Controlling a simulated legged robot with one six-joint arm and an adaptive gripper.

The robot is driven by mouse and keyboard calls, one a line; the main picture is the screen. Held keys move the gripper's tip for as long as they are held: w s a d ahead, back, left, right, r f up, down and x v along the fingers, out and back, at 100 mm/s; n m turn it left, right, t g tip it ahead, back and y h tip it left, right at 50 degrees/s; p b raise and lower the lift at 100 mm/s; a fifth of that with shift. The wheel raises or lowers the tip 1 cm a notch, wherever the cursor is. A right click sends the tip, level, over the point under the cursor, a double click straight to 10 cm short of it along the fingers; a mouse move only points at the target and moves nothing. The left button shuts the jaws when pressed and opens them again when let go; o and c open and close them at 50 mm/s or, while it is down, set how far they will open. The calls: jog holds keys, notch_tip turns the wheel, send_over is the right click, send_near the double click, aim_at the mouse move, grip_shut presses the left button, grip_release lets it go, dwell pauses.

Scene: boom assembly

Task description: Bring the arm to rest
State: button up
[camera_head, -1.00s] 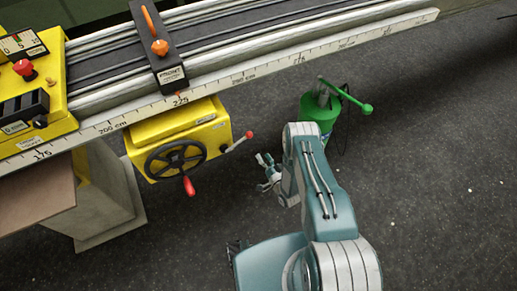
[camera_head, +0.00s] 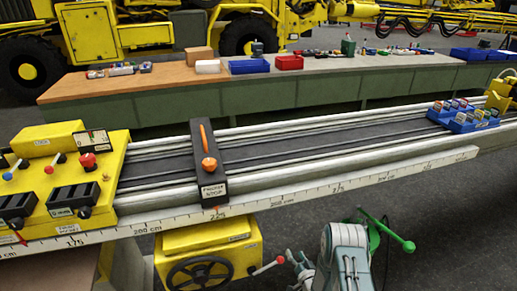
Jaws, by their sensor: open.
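My arm (camera_head: 345,258) shows at the bottom of the head view, in front of the near side of the long rail bench. My gripper (camera_head: 301,264) is small beside it, to its left, and its jaws are open. I see nothing between them. The gripper is just right of the red-tipped lever on the yellow handwheel box. The lower part of the arm is cut off by the frame's bottom edge.
The rail bench (camera_head: 280,190) carries a black front stop (camera_head: 208,170), a yellow control box (camera_head: 85,165) and blue bins (camera_head: 465,118). A yellow handwheel box (camera_head: 207,250) hangs below. A green-handled object (camera_head: 390,232) is close right of my arm. Behind stands a workbench (camera_head: 230,100).

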jog(key=w+d+r+n+g+h, duration=0.1)
jog(key=w+r, duration=0.2)
jog(key=r, duration=0.6)
jog(key=w+d+r+g+h, duration=0.1)
jog(key=w+r+h, duration=0.15)
jog(key=r, duration=0.65)
jog(key=s+d+r+g+h, duration=0.1)
jog(key=s+r+g, duration=0.15)
jog(key=r, duration=0.55)
jog(key=s+r+g+h, duration=0.1)
jog(key=s+r, duration=0.2)
jog(key=r, duration=0.5)
jog(key=s+r+n+g, duration=0.1)
jog(key=s+r, duration=0.4)
jog(key=s, duration=0.2)
jog(key=s+r+g, duration=0.1)
jog(key=s+r, duration=0.4)
jog(key=s, duration=0.3)
jog(key=s+a+r+n+g, duration=0.1)
jog(key=s+a+r+g, duration=0.1)
jog(key=s, duration=1.9)
jog(key=shift+g, duration=0.85)
